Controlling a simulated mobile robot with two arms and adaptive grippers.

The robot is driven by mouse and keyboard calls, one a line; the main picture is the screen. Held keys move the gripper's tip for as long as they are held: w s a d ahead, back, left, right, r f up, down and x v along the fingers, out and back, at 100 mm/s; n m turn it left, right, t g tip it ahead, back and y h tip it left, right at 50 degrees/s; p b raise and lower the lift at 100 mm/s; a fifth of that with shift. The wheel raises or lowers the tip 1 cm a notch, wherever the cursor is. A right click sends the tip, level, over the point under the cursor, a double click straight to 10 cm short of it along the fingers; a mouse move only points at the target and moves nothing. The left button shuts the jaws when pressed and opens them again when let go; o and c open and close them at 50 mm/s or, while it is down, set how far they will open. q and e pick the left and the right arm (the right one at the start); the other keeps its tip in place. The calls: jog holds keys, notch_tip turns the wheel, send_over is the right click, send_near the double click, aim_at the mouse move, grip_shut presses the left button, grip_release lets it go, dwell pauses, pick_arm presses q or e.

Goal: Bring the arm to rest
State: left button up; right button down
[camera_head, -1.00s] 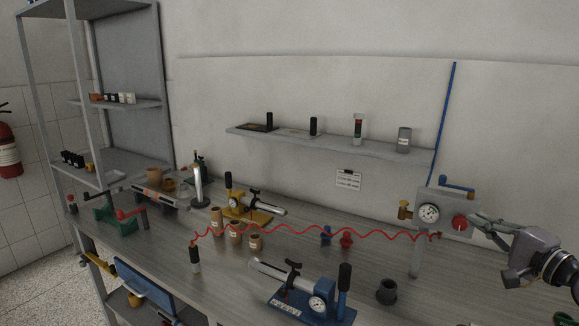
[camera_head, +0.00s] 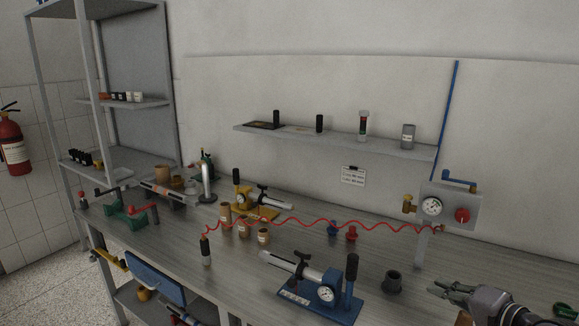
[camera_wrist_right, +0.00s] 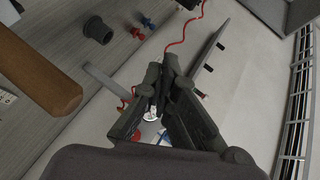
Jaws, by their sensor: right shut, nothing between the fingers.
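My right gripper (camera_head: 452,291) is low at the right of the head view, over the bench and in front of the gauge panel. It is shut and empty, apart from the panel and its red knob (camera_head: 462,215). In the right wrist view its fingers (camera_wrist_right: 165,75) close together in the middle of the picture. The gauge (camera_wrist_right: 152,113) shows partly behind the fingers. My left gripper does not show in either view.
The grey bench (camera_head: 230,290) carries a blue pump (camera_head: 322,296), a yellow pump (camera_head: 258,208), a dark cup (camera_head: 392,282) and brown jars (camera_head: 243,228). A coiled red hose (camera_head: 330,225) runs to the panel. A wall shelf (camera_head: 340,140) is behind.

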jog(key=s+a+f+n+g+h, duration=0.1)
jog(key=s+a+f+n+g, duration=0.2)
jog(key=s+a+f, duration=0.4)
jog(key=s+a+f+n+g+h, duration=0.1)
jog(key=s+a+f+n+g, duration=0.15)
jog(key=s+f, duration=0.55)
jog(key=s+a+f+n+g+h, duration=0.2)
jog(key=s+f+n, duration=0.1)
jog(key=s, duration=0.5)
jog(key=s+a+f+n+g+h, duration=0.1)
jog(key=s+f+n+g, duration=0.2)
jog(key=s, duration=0.6)
notch_tip(320, 180, down, 27)
jog(key=s, duration=0.2)
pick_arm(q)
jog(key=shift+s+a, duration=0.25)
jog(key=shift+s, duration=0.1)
pick_arm(e)
jog(key=s+d+f+g, duration=0.1)
jog(key=s+d+f, duration=0.2)
jog(key=s+f, duration=1.3)
jog(key=shift+s+n+h, duration=0.2)
jog(key=shift+n+h, duration=0.1)
jog(key=shift+n, duration=0.05)
